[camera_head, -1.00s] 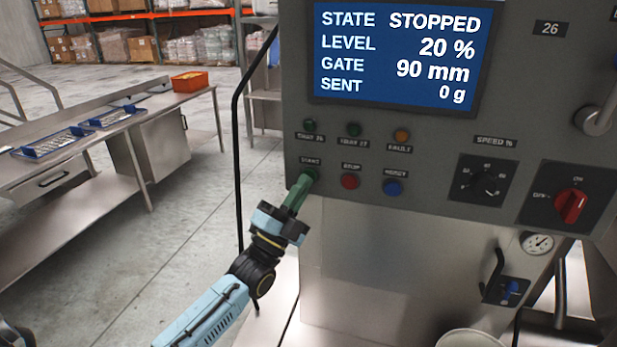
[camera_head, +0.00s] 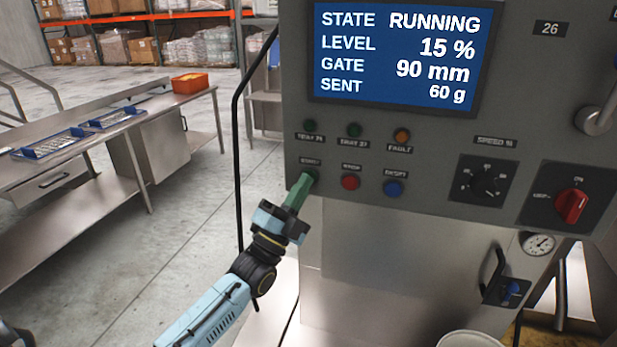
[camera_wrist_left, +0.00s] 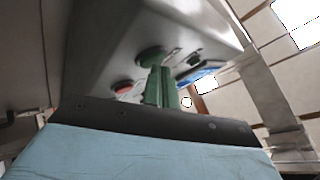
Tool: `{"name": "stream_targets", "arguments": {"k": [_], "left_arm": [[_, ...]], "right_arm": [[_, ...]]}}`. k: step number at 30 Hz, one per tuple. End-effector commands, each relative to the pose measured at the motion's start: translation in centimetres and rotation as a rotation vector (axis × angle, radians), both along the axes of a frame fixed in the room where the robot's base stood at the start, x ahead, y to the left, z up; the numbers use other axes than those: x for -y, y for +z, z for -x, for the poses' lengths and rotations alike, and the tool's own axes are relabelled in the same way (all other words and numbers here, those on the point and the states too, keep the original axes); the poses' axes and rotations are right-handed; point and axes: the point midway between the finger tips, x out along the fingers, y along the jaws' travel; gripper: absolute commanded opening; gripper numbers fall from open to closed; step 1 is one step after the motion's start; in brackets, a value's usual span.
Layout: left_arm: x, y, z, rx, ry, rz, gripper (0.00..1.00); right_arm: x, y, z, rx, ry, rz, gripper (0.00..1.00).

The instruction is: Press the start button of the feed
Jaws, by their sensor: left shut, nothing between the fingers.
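The green start button (camera_head: 312,174) sits at the left of the lower button row on the grey control panel. My left gripper (camera_head: 304,181) is shut and empty, its green fingertips at the button and covering part of it. In the left wrist view the fingertips (camera_wrist_left: 159,72) point at the green button (camera_wrist_left: 152,54); whether they touch it I cannot tell. The display (camera_head: 398,55) reads STATE RUNNING, LEVEL 15 %, GATE 90 mm, SENT 60 g. My right gripper is not in view.
A red button (camera_head: 350,182) and a blue button (camera_head: 393,188) sit close to the right of the start button. Further right are a speed knob (camera_head: 485,184) and a red rotary switch (camera_head: 571,206). A steel bench (camera_head: 110,150) with blue trays stands at the left.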

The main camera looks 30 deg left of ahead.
Motion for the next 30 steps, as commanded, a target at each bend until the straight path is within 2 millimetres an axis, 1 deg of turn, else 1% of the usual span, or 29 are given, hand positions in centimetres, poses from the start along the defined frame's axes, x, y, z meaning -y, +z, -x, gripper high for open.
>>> {"name": "stream_targets", "arguments": {"k": [9, 17, 20, 30], "left_arm": [[0.3, 0.0, 1.4, -0.002, 0.001, -0.001, 0.0], [0.3, 0.0, 1.5, -0.001, 0.0, 0.0, 0.0], [0.4, 0.0, 1.8, -0.001, 0.0, 0.001, 0.0], [1.2, 0.1, 5.0, -0.003, 0.001, 0.001, 0.0]], "right_arm": [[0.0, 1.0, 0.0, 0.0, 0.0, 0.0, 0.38], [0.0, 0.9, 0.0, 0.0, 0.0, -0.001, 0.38], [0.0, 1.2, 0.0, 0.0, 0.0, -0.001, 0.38], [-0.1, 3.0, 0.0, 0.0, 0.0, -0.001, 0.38]]}}
